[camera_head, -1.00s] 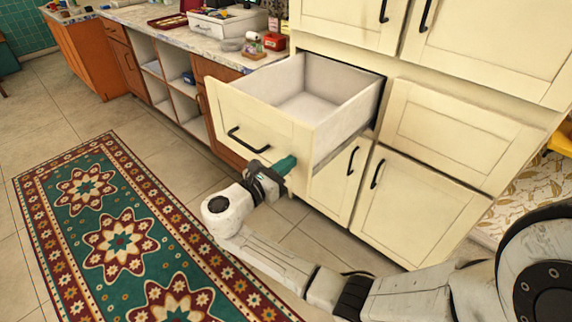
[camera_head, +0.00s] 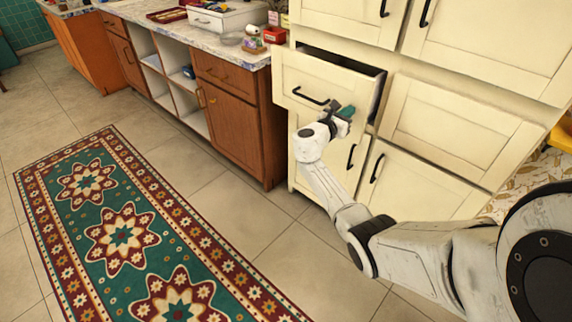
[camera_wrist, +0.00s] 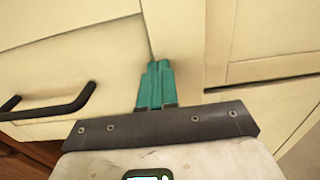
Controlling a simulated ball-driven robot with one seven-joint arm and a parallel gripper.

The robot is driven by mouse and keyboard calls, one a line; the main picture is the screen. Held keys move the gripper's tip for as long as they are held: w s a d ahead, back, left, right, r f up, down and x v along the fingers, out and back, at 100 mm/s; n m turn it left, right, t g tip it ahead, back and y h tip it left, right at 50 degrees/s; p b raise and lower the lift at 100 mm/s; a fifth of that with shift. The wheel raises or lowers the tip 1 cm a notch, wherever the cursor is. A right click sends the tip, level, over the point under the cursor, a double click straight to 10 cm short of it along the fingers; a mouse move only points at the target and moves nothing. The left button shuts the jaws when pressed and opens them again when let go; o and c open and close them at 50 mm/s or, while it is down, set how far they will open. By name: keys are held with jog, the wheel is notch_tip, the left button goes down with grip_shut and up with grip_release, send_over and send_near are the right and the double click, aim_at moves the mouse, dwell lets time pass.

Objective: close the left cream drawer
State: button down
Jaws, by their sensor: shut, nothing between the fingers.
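The left cream drawer (camera_head: 322,84) stands a little open in the head view, with a dark gap behind its top edge. Its black handle (camera_head: 311,97) is on the front; the handle also shows at the left in the wrist view (camera_wrist: 50,107). My gripper (camera_head: 345,112) is shut and empty, at the lower right part of the drawer front. In the wrist view, the green fingers (camera_wrist: 156,78) are together with their tips against or very near the cream front. I cannot tell whether they touch it.
Cream cupboard doors (camera_head: 420,165) lie below and to the right. A brown wooden cabinet (camera_head: 235,120) with a cluttered counter stands at the left. A patterned rug (camera_head: 125,235) lies on the tiled floor, which is otherwise clear.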

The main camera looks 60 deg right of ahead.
jog(key=b+x, duration=0.4)
jog(key=x, duration=0.6)
jog(key=shift+f, duration=0.15)
jog(key=shift+r, duration=0.25)
jog(key=shift+d+r, duration=0.1)
